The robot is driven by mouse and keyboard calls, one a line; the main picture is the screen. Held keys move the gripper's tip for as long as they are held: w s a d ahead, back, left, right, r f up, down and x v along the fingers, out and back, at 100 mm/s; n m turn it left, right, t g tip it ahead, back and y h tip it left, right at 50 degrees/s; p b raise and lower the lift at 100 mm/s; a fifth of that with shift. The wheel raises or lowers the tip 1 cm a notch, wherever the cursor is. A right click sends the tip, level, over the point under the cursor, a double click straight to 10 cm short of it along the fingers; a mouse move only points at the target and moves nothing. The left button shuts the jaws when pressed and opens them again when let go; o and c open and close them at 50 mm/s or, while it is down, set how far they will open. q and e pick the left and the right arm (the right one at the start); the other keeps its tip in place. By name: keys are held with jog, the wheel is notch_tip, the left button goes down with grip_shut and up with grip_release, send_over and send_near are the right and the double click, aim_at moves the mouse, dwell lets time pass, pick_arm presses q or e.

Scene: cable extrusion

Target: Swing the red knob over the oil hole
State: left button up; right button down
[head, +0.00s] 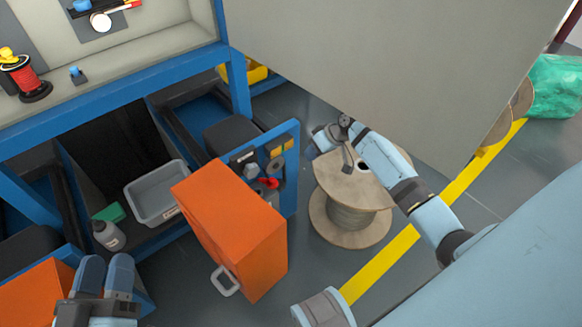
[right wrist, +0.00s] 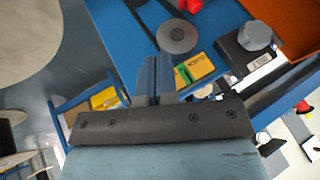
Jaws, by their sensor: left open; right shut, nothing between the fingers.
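The red knob (head: 268,183) sits on the inner face of the blue panel (head: 288,190), beside the orange box. It also shows cut off at the top edge of the right wrist view (right wrist: 190,5). A round grey disc (right wrist: 177,36) with a small dark centre lies beside it. I cannot tell which feature is the oil hole. My right gripper (head: 322,137) is right of the panel, above and apart from the knob. In the right wrist view its fingers (right wrist: 155,75) are together and empty. My left gripper (head: 104,270) is open and empty at lower left, far from the knob.
An orange box (head: 230,230) with a grey handle stands left of the panel. Yellow blocks (right wrist: 200,67) and a dark box with a grey top (right wrist: 252,45) are mounted near the knob. A wooden spool (head: 350,215) stands below my right forearm. A grey bin (head: 158,195) sits on the shelf.

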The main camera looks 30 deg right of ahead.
aim_at(268, 181)
pick_arm(q)
notch_tip(268, 181, down, 8)
jog(key=m+g+b, duration=0.1)
jog(key=g+b, duration=0.2)
jog(key=b, duration=0.2)
jog(key=shift+w+d+f+b, duration=0.15)
jog(key=shift+d+f+b, duration=0.05)
jog(key=shift+d+b, duration=0.15)
pick_arm(e)
jog(key=w+a+f, duration=0.3)
jog(key=a+f, duration=0.5)
jog(key=shift+a, duration=0.35)
pick_arm(q)
jog(key=shift+r, duration=0.1)
jog(key=shift+a+r+p, duration=0.5)
jog(key=shift+r+p, duration=0.2)
jog(key=shift+p, duration=0.05)
pick_arm(e)
jog(key=shift+s+a+r+m, duration=0.1)
jog(key=shift+s+a+m, duration=0.05)
jog(key=shift+s+m, duration=0.15)
